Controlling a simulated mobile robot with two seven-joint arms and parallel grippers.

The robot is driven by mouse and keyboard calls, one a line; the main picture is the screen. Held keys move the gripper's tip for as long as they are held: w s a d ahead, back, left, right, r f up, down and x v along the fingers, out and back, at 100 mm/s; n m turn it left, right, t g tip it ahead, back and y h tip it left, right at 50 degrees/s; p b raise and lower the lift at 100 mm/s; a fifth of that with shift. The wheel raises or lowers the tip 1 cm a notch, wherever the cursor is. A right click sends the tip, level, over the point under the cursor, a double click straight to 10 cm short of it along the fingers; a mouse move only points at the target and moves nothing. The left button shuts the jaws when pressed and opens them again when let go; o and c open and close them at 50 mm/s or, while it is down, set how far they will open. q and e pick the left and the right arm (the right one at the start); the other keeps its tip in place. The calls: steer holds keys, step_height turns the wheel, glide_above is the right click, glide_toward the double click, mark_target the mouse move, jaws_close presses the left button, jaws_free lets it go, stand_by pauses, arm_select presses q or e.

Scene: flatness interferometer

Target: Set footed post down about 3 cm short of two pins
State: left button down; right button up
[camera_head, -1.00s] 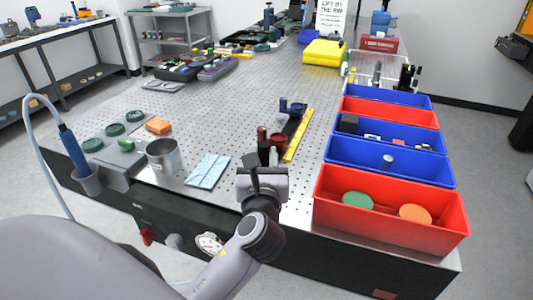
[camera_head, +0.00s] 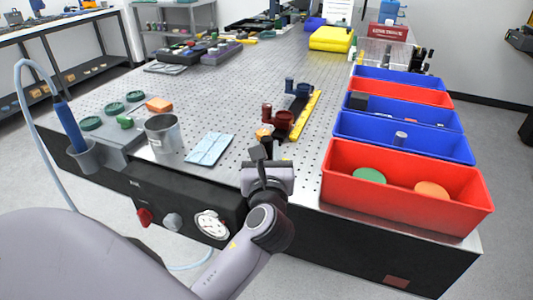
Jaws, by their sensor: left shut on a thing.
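My left gripper (camera_head: 265,160) is above the near edge of the perforated bench top (camera_head: 225,110), seen from behind. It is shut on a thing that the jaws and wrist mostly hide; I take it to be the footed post. A small ochre piece (camera_head: 263,133) and dark parts show just beyond the fingertips; I cannot tell which of them is held. Past them stand a dark red fixture (camera_head: 284,119) and a dark blue fixture (camera_head: 303,90), beside a yellow strip (camera_head: 306,115). I cannot make out the two pins. My right gripper is not in view.
A light blue cloth (camera_head: 210,148) and a metal can (camera_head: 162,133) lie left of the gripper. A red bin (camera_head: 345,195) and blue bins (camera_head: 355,150) line the right edge. The bench between can and yellow strip is mostly clear.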

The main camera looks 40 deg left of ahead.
arm_select(q)
steer(key=shift+f, duration=0.65)
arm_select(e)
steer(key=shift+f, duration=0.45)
arm_select(q)
steer(key=c, duration=0.8)
jaws_free()
steer(key=shift+o, duration=0.2)
steer(key=shift+f, duration=0.1)
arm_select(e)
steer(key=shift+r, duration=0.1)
